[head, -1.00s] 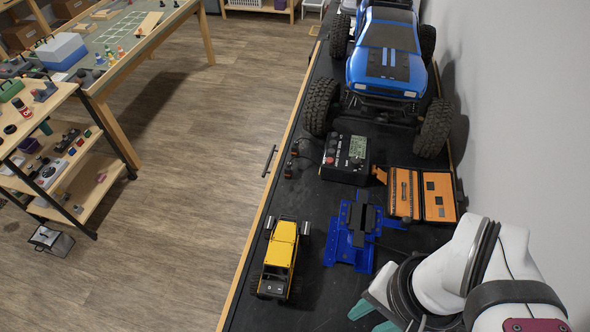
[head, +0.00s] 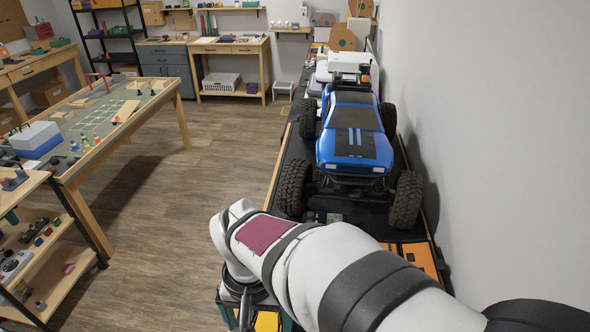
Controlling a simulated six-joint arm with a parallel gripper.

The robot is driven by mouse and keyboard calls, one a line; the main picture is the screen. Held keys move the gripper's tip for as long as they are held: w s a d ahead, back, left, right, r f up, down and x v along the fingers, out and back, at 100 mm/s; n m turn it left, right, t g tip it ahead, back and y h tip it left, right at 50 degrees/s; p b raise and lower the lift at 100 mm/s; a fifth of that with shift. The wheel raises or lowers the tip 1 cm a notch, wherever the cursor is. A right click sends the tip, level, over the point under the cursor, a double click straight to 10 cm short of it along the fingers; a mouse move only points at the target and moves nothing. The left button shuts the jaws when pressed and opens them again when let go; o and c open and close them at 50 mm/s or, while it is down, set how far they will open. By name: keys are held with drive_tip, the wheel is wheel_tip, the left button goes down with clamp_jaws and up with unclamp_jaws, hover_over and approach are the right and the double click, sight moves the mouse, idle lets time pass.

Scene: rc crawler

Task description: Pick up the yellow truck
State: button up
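The yellow truck (head: 267,321) shows only as a small yellow patch at the bottom edge of the head view. The rest of it is hidden by my arm or cut off by the frame. My gripper (head: 257,318) is above it, pointing down, with its teal fingers apart on the left and right of the yellow patch. The fingertips are out of frame, and I cannot tell whether they touch the truck.
A large blue crawler (head: 356,150) stands on the black bench behind my arm. An orange case (head: 420,258) lies to the right, partly hidden. A grey wall (head: 500,130) closes the right side. A work table (head: 140,125) stands across the floor.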

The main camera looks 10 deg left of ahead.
drive_tip(key=f, duration=1)
drive_tip(key=w+f, duration=0.1)
drive_tip(key=f, duration=0.4)
drive_tip(key=shift+a+f, duration=0.25)
drive_tip(key=shift+f, duration=0.15)
clamp_jaws()
